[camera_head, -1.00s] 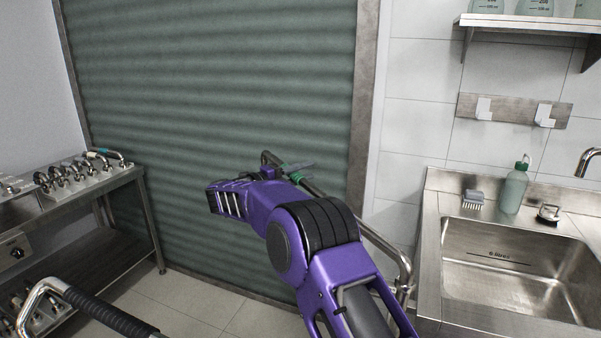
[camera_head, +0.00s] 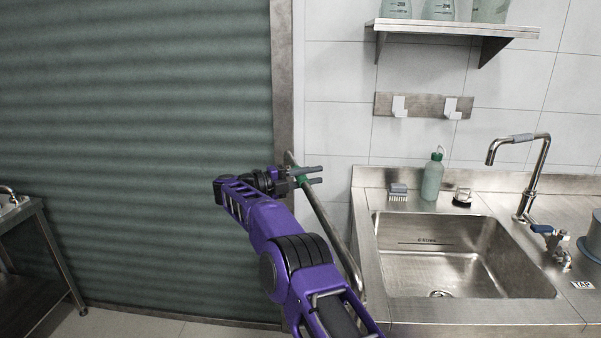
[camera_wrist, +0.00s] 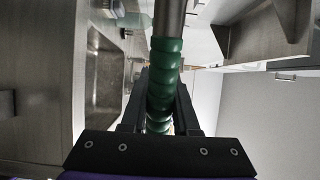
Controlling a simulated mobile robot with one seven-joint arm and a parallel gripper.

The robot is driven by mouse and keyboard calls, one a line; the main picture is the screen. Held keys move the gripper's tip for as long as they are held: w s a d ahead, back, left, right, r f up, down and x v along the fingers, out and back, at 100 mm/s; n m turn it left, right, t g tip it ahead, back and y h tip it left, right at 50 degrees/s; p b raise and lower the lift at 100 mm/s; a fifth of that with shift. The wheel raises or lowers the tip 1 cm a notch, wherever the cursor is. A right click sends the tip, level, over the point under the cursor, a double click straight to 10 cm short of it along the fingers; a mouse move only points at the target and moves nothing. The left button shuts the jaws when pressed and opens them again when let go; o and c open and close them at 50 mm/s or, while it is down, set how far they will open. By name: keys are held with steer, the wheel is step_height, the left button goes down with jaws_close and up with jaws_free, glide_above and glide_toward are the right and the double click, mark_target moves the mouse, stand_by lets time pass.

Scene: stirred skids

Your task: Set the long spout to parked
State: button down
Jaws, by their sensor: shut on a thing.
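The long spout (camera_head: 331,229) is a bare steel pipe with a green grip. It slants from the sink counter's left side up and left to a bent end in front of the roller door's right frame. My gripper (camera_head: 301,176) is shut on the spout at its green grip. The wrist view shows the ribbed green grip (camera_wrist: 166,68) between the two dark fingers (camera_wrist: 160,110), with the steel pipe running on above it. My arm stands close to the spout's lower end. I see no parked mark.
The steel sink (camera_head: 470,262) is right of the spout, with a brush (camera_head: 398,193), a green bottle (camera_head: 433,178) and a second, grey-gripped tap (camera_head: 541,165). A hook rail (camera_head: 424,106) and shelf (camera_head: 455,29) hang above. The roller door (camera_head: 130,150) and a bench (camera_head: 40,260) are left.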

steer(key=shift+w+d+m+g+p, duration=0.2)
steer(key=shift+d+g, duration=0.1)
steer(key=shift+d, duration=0.45)
steer(key=shift+w+d+m+g+p, duration=0.1)
steer(key=shift+d+m+g+p, duration=0.15)
steer(key=shift+d, duration=0.5)
steer(key=c, duration=0.7)
jaws_free()
steer(key=shift+o, duration=0.2)
